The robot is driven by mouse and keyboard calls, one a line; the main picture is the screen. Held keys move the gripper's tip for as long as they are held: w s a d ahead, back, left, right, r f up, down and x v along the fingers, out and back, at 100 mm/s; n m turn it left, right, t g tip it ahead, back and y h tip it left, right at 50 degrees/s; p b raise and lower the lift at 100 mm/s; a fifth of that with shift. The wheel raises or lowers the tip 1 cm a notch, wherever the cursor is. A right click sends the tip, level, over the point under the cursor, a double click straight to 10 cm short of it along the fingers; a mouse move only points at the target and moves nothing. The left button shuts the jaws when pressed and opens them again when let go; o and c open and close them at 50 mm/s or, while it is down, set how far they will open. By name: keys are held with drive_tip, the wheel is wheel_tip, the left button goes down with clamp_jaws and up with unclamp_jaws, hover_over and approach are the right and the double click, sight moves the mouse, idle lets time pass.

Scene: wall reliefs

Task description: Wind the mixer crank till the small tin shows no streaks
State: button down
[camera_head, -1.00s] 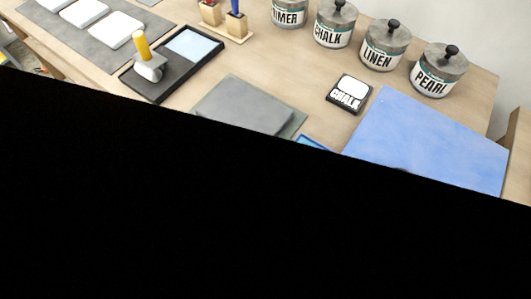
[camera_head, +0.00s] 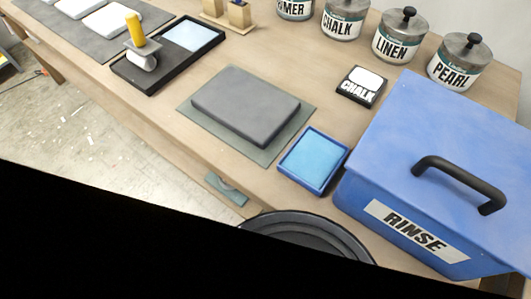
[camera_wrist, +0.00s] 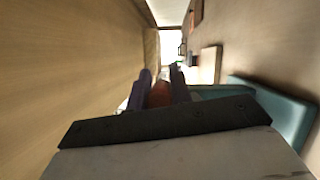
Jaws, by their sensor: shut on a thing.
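My gripper (camera_wrist: 163,88) shows in the wrist view, with two dark purplish fingers. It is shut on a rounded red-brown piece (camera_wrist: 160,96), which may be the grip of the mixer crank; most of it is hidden. I cannot make out the mixer's body or the small tin in either view, so the paint's streaks cannot be judged. The head view does not show my gripper.
In the head view, a blue RINSE box (camera_head: 415,150) stands on the table (camera_head: 160,115) near a blue tray (camera_head: 303,185), grey slab (camera_head: 245,103) and labelled tins (camera_head: 398,38). A dark round rim (camera_head: 300,222) is below. Black fills the lower left. A teal block (camera_wrist: 280,112) is right in the wrist view.

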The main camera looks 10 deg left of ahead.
drive_tip(key=shift+s+a, duration=0.1)
idle(0.4)
drive_tip(key=c, duration=1.3)
unclamp_jaws()
drive_tip(key=shift+s+d, duration=0.1)
drive_tip(key=shift+d, duration=0.1)
